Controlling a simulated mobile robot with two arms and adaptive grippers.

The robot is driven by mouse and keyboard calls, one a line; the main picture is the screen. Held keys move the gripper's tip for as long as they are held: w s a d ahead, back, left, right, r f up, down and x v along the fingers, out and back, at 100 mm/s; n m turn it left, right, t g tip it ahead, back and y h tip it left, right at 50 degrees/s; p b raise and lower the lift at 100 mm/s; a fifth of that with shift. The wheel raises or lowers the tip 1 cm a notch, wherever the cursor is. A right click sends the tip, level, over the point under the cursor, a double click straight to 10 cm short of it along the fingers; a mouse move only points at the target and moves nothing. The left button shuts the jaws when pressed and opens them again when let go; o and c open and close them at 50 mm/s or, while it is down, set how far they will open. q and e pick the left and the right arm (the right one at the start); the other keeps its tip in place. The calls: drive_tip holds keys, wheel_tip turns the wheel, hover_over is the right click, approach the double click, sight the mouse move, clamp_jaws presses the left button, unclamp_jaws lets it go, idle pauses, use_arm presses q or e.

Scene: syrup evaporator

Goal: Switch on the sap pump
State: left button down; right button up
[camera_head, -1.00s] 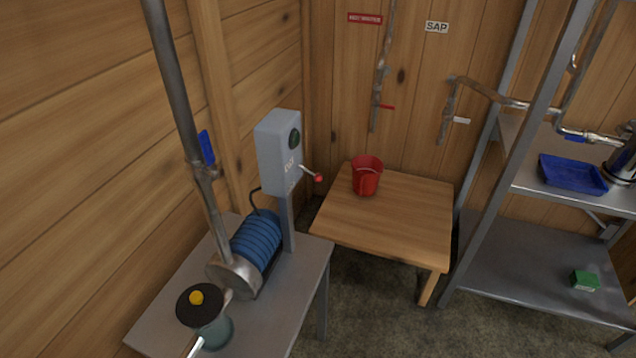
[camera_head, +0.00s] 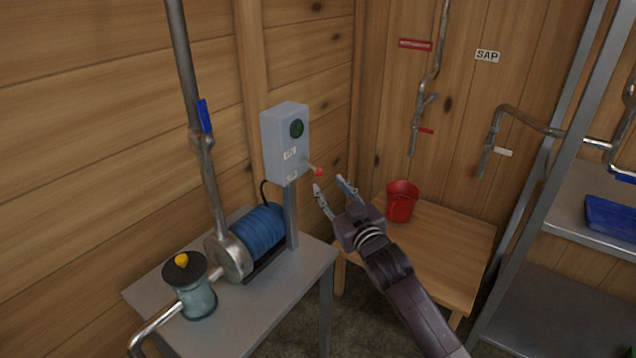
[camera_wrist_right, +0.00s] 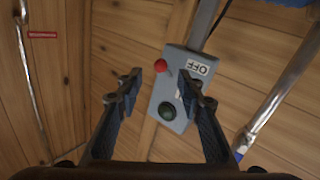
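A grey switch box (camera_head: 284,140) stands on a post above the sap pump, which has a blue ribbed motor (camera_head: 262,232). The box has a dark green round light (camera_head: 296,128) and a side lever with a red knob (camera_head: 319,172). The lever slopes outward and down. In the right wrist view, the red knob (camera_wrist_right: 160,66) lies just beyond the fingertips, near an OFF label (camera_wrist_right: 199,68). My right gripper (camera_head: 331,184) is open and empty, just below and to the right of the knob, with no clear contact. My left gripper is not in view.
The pump sits on a grey metal table (camera_head: 318,254) with a glass filter jar (camera_head: 199,299). A red bucket (camera_head: 402,203) stands on a wooden table (camera_head: 465,235) behind my right arm. A pipe with a blue-handled valve (camera_head: 205,114) rises at left. Metal shelves (camera_head: 560,300) are at right.

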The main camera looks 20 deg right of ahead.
sight(321, 176)
drive_tip(key=w, duration=0.5)
drive_tip(key=w+p, duration=0.1)
drive_tip(key=w, duration=0.2)
drive_tip(key=shift+a+f, duration=0.1)
drive_tip(key=shift+a, duration=0.3)
clamp_jaws()
